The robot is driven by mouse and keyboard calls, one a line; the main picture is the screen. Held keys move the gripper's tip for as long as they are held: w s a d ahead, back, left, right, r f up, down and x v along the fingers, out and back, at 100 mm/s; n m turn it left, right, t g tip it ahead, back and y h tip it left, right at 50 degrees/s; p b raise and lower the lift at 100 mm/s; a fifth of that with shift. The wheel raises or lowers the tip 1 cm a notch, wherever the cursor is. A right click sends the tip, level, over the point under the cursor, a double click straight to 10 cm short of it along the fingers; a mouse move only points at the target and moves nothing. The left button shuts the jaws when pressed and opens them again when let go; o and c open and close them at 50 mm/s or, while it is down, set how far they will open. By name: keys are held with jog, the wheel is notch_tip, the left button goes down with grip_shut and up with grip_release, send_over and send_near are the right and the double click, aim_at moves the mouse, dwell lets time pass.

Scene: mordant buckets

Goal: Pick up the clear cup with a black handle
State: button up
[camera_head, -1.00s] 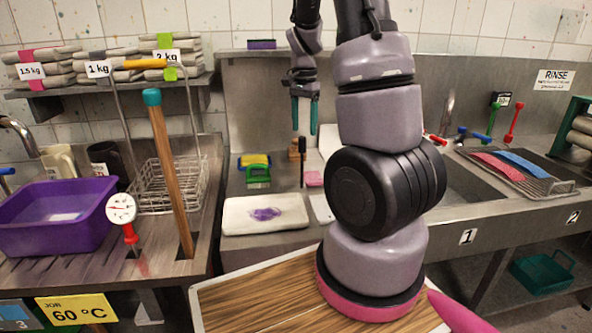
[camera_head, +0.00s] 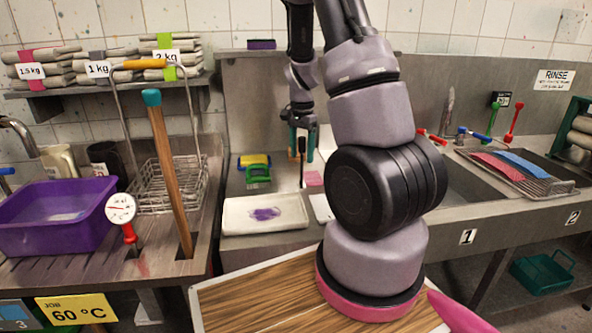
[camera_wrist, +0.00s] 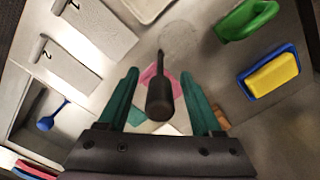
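The clear cup shows in the wrist view as a faint transparent round outline (camera_wrist: 181,41). Its black handle (camera_wrist: 160,98) stands up toward the wrist camera, between the fingers in that view. In the head view the handle (camera_head: 302,172) is a thin dark upright on the steel counter, and the clear part is too faint to make out. My gripper (camera_head: 302,150) is above the counter with its teal fingers pointing down around the handle's upper part. In the wrist view my gripper (camera_wrist: 160,74) is open, with gaps visible beside the handle.
A white tray (camera_head: 236,227) with a purple stain lies left of the handle. A green item (camera_head: 258,174) and a yellow sponge in a blue holder (camera_wrist: 270,75) are nearby. A pink piece (camera_head: 313,178) lies close to the handle. The sink (camera_head: 470,195) is at right.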

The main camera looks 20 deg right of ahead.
grip_shut()
dwell(1.3)
